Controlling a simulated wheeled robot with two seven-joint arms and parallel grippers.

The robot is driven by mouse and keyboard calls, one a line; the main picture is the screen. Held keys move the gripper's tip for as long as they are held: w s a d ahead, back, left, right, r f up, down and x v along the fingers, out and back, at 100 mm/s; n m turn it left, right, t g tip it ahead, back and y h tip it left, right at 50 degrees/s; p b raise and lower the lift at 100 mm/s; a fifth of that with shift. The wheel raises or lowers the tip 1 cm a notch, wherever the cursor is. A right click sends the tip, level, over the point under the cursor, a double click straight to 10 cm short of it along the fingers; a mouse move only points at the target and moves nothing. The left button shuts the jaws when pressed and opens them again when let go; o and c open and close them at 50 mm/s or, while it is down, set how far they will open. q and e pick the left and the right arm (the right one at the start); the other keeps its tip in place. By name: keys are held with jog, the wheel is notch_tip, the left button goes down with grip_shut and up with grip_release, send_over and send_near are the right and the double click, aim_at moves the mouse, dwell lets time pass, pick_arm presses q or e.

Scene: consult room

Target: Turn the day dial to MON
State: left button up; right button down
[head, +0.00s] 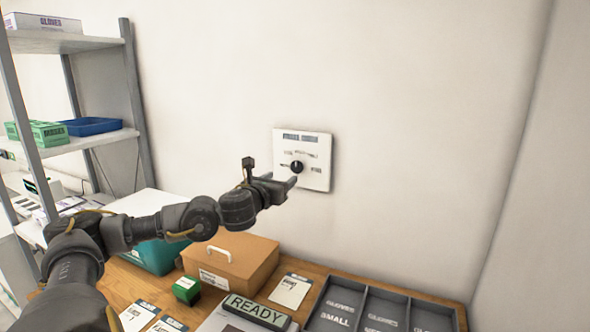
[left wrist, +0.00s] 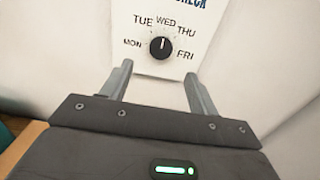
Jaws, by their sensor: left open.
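The day dial is a round black knob (head: 297,167) on a white wall panel (head: 318,180). In the left wrist view the knob (left wrist: 160,47) has MON, TUE, WED, THU and FRI printed around it, with MON at the left and FRI at the right. Its white pointer line is upright, toward WED. My left gripper (head: 289,183) is open and empty in front of the panel, just below the knob. In the left wrist view its two fingers (left wrist: 158,85) reach toward the panel on either side below the knob, apart from it. My right gripper is not in view.
Below the panel, a wooden counter (head: 325,272) carries a brown box with a handle (head: 232,262), a green block (head: 186,290), a READY sign (head: 257,311) and a grey glove tray (head: 372,287). A metal shelf (head: 136,90) stands at left. The wall around the panel is clear.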

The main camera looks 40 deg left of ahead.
aim_at(296, 168)
pick_arm(q)
jog(key=p+x, duration=0.3)
jog(key=x, duration=0.4)
jog(key=shift+w, duration=0.4)
jog(key=shift+w+a+p, duration=0.1)
jog(key=shift+w+p, duration=0.2)
jog(key=shift+w, duration=0.1)
jog(key=shift+w+a+f, duration=0.1)
jog(key=shift+w+a, duration=0.05)
jog(key=shift+w, duration=0.15)
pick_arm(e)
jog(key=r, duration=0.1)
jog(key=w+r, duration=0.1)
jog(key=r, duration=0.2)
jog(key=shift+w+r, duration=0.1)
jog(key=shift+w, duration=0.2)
pick_arm(q)
jog(key=c, duration=0.9)
jog(key=shift+c, duration=0.2)
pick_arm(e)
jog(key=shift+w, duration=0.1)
